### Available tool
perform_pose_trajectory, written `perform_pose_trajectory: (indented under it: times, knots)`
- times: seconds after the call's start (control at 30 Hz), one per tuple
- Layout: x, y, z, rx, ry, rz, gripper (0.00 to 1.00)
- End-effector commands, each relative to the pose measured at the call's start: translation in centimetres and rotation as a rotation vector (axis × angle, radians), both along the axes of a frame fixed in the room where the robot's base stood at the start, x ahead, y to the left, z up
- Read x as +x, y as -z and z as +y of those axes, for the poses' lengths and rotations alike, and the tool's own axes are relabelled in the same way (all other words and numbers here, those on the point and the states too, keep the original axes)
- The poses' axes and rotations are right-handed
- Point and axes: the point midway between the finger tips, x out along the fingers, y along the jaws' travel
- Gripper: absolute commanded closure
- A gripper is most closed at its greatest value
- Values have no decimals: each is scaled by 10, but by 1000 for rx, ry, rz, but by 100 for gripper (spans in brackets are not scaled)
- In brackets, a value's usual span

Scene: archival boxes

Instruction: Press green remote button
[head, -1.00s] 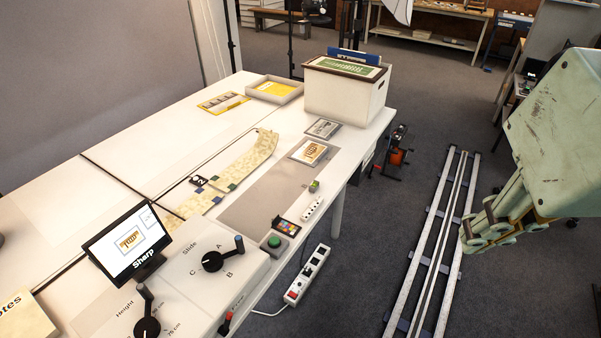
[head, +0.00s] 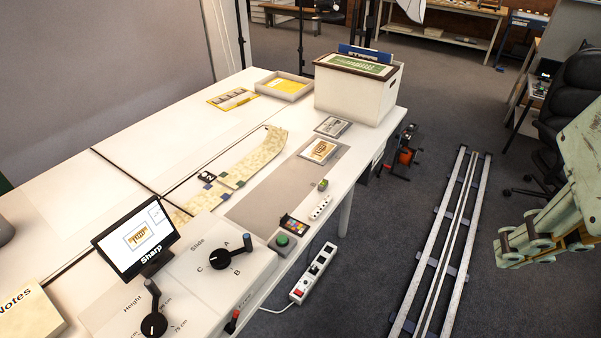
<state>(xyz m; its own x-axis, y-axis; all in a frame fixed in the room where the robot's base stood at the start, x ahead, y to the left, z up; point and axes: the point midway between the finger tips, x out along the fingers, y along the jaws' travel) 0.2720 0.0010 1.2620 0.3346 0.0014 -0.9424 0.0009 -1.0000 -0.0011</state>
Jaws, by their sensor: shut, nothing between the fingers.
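The green button (head: 282,240) is a round dome on a small grey remote box (head: 284,248). The box lies on the white table near its front edge, just right of the control panel. My gripper (head: 508,247) shows at the right edge, pale green and scuffed, with its fingers pointing left. It is shut and empty. It is over the floor, well to the right of the button and apart from it. Part of the gripper and the rest of the arm are cut off by the picture's edge.
A white archival box (head: 352,97) stands at the back. Floor rails (head: 440,250) run right of the table.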

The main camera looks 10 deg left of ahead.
Motion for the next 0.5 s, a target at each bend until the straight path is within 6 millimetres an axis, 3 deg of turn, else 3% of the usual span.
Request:
perform_pose_trajectory:
  times: [0.27,0.5]
  knots:
    - [11,4,11,30,-5,29,100]
    - [31,12,32,86,-11,82,100]
